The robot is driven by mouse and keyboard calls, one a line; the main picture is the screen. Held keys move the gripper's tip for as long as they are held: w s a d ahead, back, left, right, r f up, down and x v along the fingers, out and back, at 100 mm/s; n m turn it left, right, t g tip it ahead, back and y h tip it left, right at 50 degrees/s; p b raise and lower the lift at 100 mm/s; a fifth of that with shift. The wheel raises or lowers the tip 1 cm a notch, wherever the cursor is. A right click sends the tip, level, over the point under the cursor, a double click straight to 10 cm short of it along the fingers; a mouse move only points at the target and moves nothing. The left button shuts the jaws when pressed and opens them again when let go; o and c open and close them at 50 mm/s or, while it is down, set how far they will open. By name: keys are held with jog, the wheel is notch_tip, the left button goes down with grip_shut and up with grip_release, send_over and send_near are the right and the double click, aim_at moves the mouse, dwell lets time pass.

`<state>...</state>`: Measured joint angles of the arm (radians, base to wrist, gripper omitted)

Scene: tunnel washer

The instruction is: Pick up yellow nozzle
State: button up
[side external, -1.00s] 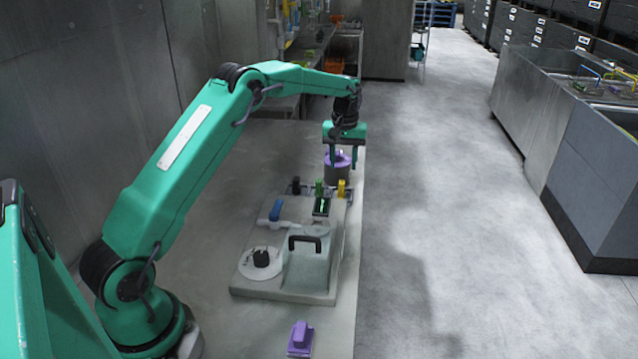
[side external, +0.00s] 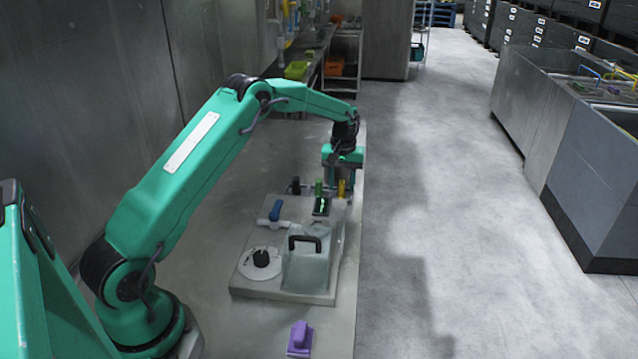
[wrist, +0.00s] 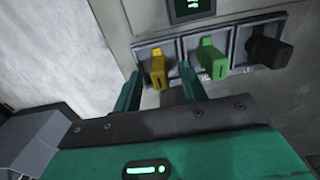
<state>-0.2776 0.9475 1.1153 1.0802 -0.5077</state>
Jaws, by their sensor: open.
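The yellow nozzle (wrist: 158,71) sits in the end slot of a row of holders in the wrist view. It also shows in the side view (side external: 342,188), just below my gripper (side external: 341,178). In the wrist view my gripper (wrist: 160,85) is open, with one teal finger on each side of the yellow nozzle. I cannot tell whether either finger touches it. A green nozzle (wrist: 212,58) sits in the slot to its right, close to the right finger. A black nozzle (wrist: 268,50) is in the slot beyond.
A grey panel unit (side external: 262,291) holds a blue-handled valve (side external: 276,210), a round dial (side external: 261,262) and a lidded basin with a black handle (side external: 305,242). A purple-handled block (side external: 301,338) lies in front. The bench's right edge is close to my gripper.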

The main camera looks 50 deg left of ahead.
aim_at(343, 183)
jog(key=shift+f, duration=0.35)
grip_shut()
jog(key=shift+r, duration=0.2)
dwell(0.3)
jog(key=shift+r, duration=0.55)
jog(key=r, duration=0.3)
jog(key=shift+d+r, duration=0.1)
jog(key=shift+d, duration=0.2)
jog(key=s+d+r, duration=0.3)
jog(key=d+r, duration=0.3)
jog(key=d, duration=0.4)
jog(key=shift+d+r, duration=0.2)
jog(key=shift+d, duration=0.15)
jog(key=shift+s, duration=0.1)
